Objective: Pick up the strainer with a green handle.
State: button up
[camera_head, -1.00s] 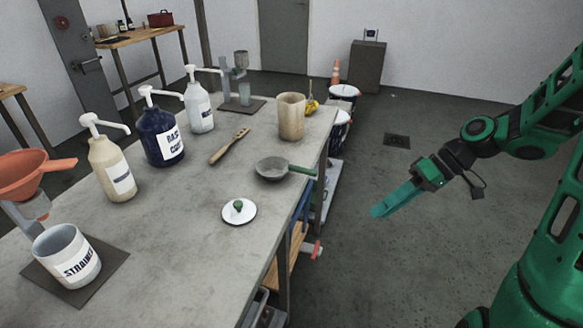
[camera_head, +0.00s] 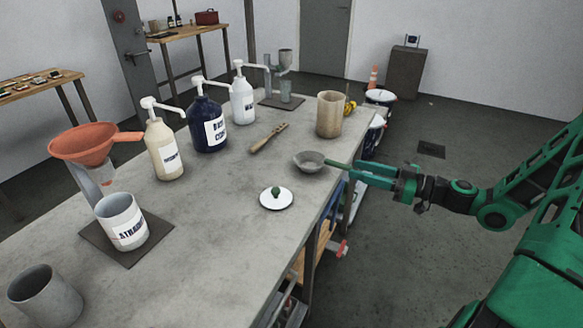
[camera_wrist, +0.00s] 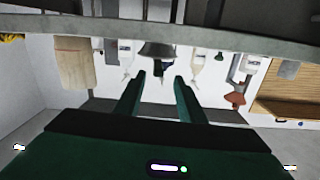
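The strainer (camera_head: 309,163) has a grey bowl and a green handle (camera_head: 336,164). It lies near the right edge of the grey table, its handle pointing right over the edge. My gripper (camera_head: 352,170) is at the end of this handle, coming from the right. In the wrist view, which looks upside down, the grey bowl (camera_wrist: 157,49) and green handle (camera_wrist: 158,69) appear ahead of my gripper (camera_wrist: 160,78). Its two fingers are apart, one on each side of the handle's line. Whether a finger touches the handle cannot be told.
Floor to the right is open.

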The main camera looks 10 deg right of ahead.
aim_at(325, 160)
jog(key=shift+t, duration=0.3)
jog(key=x, duration=1.1)
jog(key=shift+w+a+f, duration=0.15)
jog(key=shift+w+f, duration=0.05)
jog(key=shift+w, duration=0.2)
grip_shut()
